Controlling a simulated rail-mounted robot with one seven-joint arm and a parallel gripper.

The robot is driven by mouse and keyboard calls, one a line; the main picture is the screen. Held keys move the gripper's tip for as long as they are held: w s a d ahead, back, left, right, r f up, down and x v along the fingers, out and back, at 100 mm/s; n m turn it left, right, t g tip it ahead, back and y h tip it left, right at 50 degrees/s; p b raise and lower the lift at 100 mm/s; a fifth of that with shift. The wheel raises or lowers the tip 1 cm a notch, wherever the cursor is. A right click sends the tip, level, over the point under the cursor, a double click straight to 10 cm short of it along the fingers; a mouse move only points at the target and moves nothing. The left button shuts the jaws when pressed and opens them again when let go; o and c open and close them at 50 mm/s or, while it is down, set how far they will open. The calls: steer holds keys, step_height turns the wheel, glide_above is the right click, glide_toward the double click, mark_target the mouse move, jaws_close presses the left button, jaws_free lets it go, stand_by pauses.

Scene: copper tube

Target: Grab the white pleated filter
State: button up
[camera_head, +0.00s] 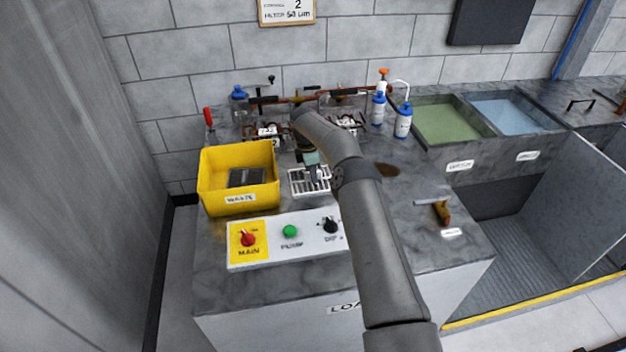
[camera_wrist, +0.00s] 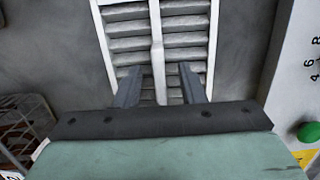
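The white pleated filter (camera_head: 300,184) lies flat on the grey countertop, just right of the yellow bin in the head view. In the wrist view, its white frame and grey pleats (camera_wrist: 186,39) fill the upper middle, with a white bar down its centre. My gripper (camera_wrist: 159,72) is open, with one finger on each side of this bar and nothing clearly held. In the head view my gripper (camera_head: 318,173) is over the filter's right part, partly hidden by my arm. I cannot tell whether the fingertips touch the filter.
The yellow bin (camera_head: 222,186) with a dark block inside stands left. The control panel (camera_head: 270,250) with a red knob, green button and black knob is in front.

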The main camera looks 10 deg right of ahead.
steer(key=shift+f, duration=0.1)
steer(key=shift+c, duration=0.3)
jaws_close()
